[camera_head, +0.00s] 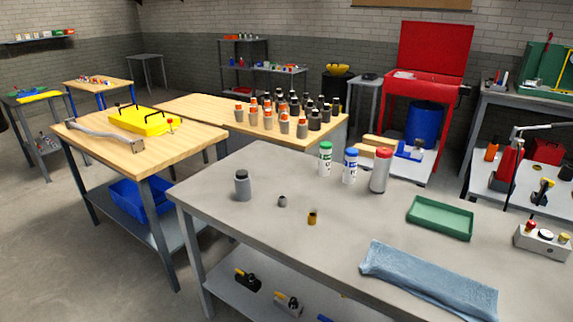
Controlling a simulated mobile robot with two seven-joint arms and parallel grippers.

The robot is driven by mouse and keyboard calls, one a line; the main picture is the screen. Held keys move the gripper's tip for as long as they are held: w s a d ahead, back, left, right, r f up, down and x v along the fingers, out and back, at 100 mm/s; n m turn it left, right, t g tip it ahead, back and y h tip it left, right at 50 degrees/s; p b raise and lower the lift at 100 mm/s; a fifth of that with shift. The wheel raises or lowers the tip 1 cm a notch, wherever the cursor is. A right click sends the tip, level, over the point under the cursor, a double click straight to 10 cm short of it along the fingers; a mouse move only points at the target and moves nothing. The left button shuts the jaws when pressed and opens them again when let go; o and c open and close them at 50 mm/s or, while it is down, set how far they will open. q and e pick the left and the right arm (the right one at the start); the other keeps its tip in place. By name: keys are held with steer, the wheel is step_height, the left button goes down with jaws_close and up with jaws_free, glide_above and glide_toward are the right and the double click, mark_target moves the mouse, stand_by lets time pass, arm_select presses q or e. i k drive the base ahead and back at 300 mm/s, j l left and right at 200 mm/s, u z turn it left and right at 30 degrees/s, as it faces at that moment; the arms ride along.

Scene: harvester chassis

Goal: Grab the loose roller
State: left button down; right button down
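A grey cylinder with a darker, narrower top (242,185) stands upright alone near the left end of the grey table (220,213). It resembles the rollers in the group on the wooden table behind and looks like the loose roller. A small grey ring-like part (282,201) and a small brass-coloured part (312,218) sit to its right, apart from it. Neither of my grippers shows in the head view.
Several orange-topped and dark-topped cylinders (284,122) stand on the wooden table (188,107). The table's front left is clear.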

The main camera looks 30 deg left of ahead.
mark_target(242, 187)
steer(key=u, duration=1.25)
